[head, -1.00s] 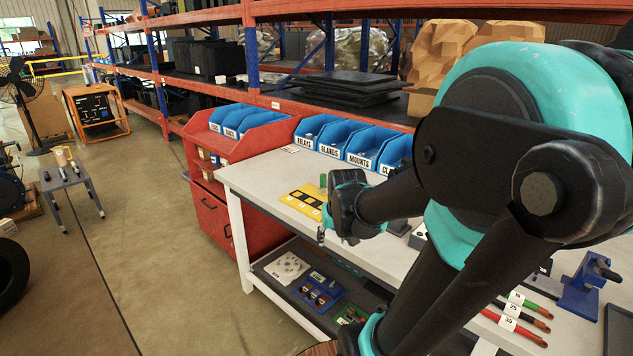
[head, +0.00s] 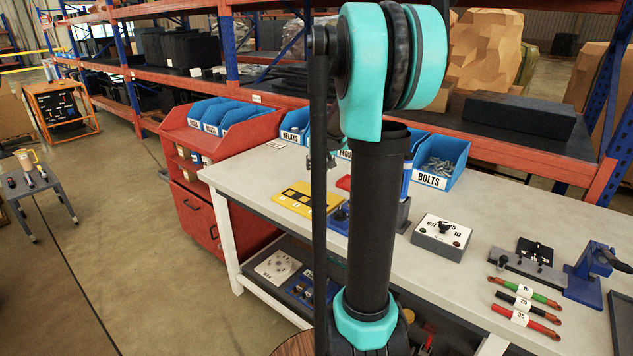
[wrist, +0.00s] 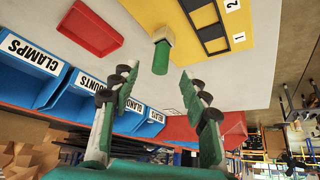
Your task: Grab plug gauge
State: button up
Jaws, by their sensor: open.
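A short green cylinder with a pale block-like end, which looks like the plug gauge (wrist: 161,57), is on the light worktop in the wrist view, close beside a yellow plate. My gripper (wrist: 159,76) is open and empty. Its two fingers point toward the green cylinder, which shows between and just beyond their tips, apparently untouched. In the head view my upright arm hides the green cylinder and most of my gripper.
The yellow plate (head: 306,199) with black slots lies near the bench's (head: 476,216) left end. A red tray (wrist: 90,29) is nearby. Blue labelled bins (head: 440,162) line the back. A grey switch box (head: 441,237) and tagged cables (head: 525,305) lie to the right.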

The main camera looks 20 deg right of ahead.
aim_at(317, 174)
jog(key=x, duration=0.3)
jog(key=shift+w+f, duration=0.15)
jog(key=shift+f, duration=0.2)
jog(key=shift+w+x, duration=0.25)
jog(key=shift+x, duration=2.4)
jog(key=shift+a+r, duration=0.1)
jog(key=shift+r, duration=0.05)
grip_shut()
